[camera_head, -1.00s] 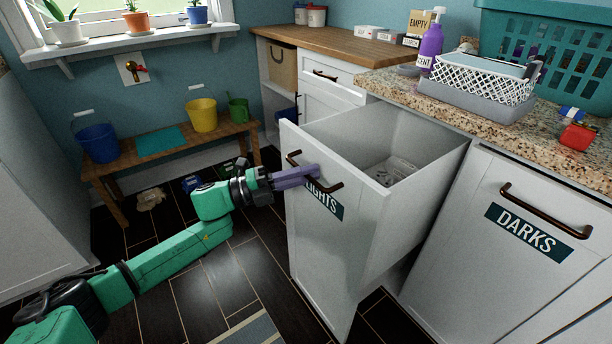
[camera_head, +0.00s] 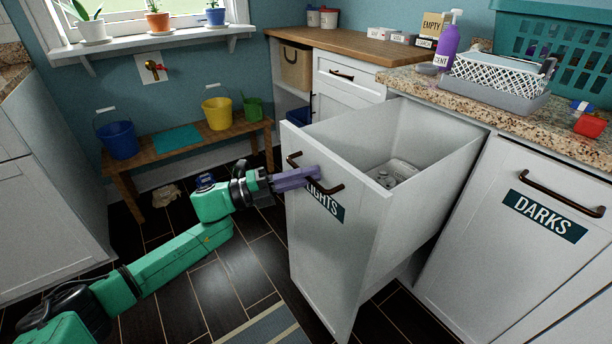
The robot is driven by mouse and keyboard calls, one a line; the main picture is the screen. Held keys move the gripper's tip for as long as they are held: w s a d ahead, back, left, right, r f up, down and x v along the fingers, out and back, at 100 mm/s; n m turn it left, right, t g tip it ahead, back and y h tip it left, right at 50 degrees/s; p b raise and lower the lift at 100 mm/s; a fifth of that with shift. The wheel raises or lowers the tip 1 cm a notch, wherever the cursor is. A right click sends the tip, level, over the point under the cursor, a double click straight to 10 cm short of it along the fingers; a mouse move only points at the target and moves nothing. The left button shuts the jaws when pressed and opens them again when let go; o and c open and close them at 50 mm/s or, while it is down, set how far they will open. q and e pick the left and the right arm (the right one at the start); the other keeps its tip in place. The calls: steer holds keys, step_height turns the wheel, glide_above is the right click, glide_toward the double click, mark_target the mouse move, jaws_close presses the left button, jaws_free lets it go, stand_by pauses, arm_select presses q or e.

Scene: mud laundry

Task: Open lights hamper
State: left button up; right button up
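The lights hamper (camera_head: 332,245) is a white tilted pull-out front with a "LIGHTS" label, standing well out from the cabinet. Its open bin shows some pale items (camera_head: 397,172) inside. A dark bar handle (camera_head: 331,189) sits near the top of its front. My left gripper (camera_head: 312,178), with purple fingers, is at the middle of this handle and appears shut on it. The fingers hide part of the handle and the label's upper left. My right gripper is not in view.
The darks hamper (camera_head: 500,245) beside it is closed. A granite counter (camera_head: 440,92) above holds a purple bottle (camera_head: 449,45), a white basket (camera_head: 495,75) and a teal basket (camera_head: 565,55). A wooden bench (camera_head: 185,142) with buckets stands at back left.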

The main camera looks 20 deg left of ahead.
arm_select(q)
steer(key=o, duration=0.4)
steer(key=v, duration=1.4)
steer(key=shift+s+a+f, duration=0.1)
steer(key=shift+s+a, duration=0.05)
steer(key=shift+a, duration=0.05)
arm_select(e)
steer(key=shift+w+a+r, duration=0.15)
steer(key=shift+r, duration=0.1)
